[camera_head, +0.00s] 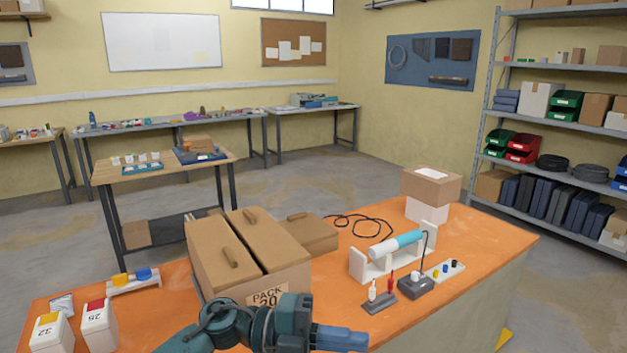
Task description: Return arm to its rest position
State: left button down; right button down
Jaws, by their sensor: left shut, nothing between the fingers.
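My left arm comes in at the bottom of the head view, teal and dark grey. Its gripper (345,339) points right, with the blue fingers closed and nothing held. It is in front of the large brown carton (268,283) marked "PACK 20", near the table's front edge. The arm hides the lower part of the carton's front. Whether the arm touches the carton cannot be told. My right gripper is not in view.
The orange table (470,300) holds two white boxes (99,325) at left. A white stand with a cyan-and-white tool (396,245), a grey socket block (415,284) and stacked boxes (430,187) are at right. The table's front right is clear. A shelf (556,117) stands behind.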

pick_arm(q)
jog(key=a+f+n+t+y, duration=0.55)
jog(key=f+n+t, duration=0.3)
jog(key=n, duration=0.45)
jog(key=a+f+n+t+y, duration=0.4)
jog(key=a+f+n+t, duration=0.3)
jog(key=n+t, duration=0.45)
jog(key=s+a+f+n+g+y, duration=0.2)
jog(key=s+a+f+n+g, duration=0.2)
jog(key=s+f, duration=0.3)
jog(key=s+a+f+n+g+y, duration=0.3)
jog(key=s+a+f+n, duration=0.1)
jog(key=s+f, duration=0.4)
jog(key=shift+g, duration=0.4)
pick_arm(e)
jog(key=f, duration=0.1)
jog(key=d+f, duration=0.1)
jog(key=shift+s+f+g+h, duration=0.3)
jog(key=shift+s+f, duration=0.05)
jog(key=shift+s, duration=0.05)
